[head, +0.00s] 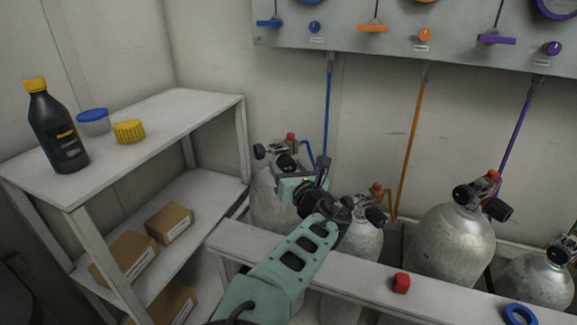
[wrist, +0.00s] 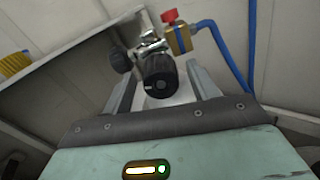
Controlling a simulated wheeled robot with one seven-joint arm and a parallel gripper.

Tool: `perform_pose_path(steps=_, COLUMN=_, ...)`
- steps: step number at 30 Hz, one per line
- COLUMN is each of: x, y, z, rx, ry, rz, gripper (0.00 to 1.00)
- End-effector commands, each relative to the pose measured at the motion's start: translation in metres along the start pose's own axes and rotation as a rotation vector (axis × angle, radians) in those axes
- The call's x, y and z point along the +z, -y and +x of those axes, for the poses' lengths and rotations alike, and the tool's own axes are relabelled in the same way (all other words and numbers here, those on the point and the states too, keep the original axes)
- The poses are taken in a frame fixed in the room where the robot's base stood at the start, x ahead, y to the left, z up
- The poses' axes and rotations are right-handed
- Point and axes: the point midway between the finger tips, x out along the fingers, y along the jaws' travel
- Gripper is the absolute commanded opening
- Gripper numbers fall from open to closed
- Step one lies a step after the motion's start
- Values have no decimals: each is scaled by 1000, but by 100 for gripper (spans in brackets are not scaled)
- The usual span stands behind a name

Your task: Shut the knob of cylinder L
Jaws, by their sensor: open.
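The leftmost grey cylinder (head: 268,208) stands behind the bench rail, with a blue hose at its valve; I read no letter L on it. Its valve has a black round knob (wrist: 158,82) facing the wrist camera, and a second black knob (wrist: 122,60) at the left. A red cap (wrist: 169,16) tops the brass fitting. My gripper (head: 302,180) is open at this valve, with one finger on each side of the facing knob in the wrist view. Whether the fingers touch it I cannot tell. My gripper and wrist hide part of the cylinder in the head view.
More cylinders stand right, one large (head: 450,240) and one behind my arm (head: 362,240). The rail (head: 350,276) runs in front, bearing a red cap (head: 401,283) and a blue ring (head: 519,314). A shelf (head: 130,165) with a bottle (head: 55,130) stands left. The panel (head: 400,48) hangs above.

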Motion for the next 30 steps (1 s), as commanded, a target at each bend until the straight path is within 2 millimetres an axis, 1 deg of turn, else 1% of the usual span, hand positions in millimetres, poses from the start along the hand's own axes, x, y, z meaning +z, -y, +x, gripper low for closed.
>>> perform_pose_path(steps=1, x=0, y=0, z=0, rx=0, ry=0, rz=0, gripper=59)
perform_pose_path(steps=2, x=0, y=0, z=0, rx=0, ry=0, rz=0, gripper=53)
perform_pose_path(steps=3, x=0, y=0, z=0, rx=0, ry=0, rz=0, gripper=42)
perform_pose_path(steps=5, x=0, y=0, z=0, rx=0, ry=0, rz=0, gripper=26)
perform_pose_path(steps=6, x=0, y=0, z=0, rx=0, ry=0, rz=0, gripper=14)
perform_pose_path(steps=13, x=0, y=0, z=0, rx=0, ry=0, rz=7, gripper=14)
perform_pose_path(steps=19, x=0, y=0, z=0, rx=0, ry=-3, rz=64, gripper=14)
perform_pose_path(steps=23, x=1, y=0, z=0, rx=-1, ry=-6, rz=141, gripper=14)
perform_pose_path(steps=30, x=1, y=0, z=0, rx=-4, ry=-14, rz=349, gripper=14)
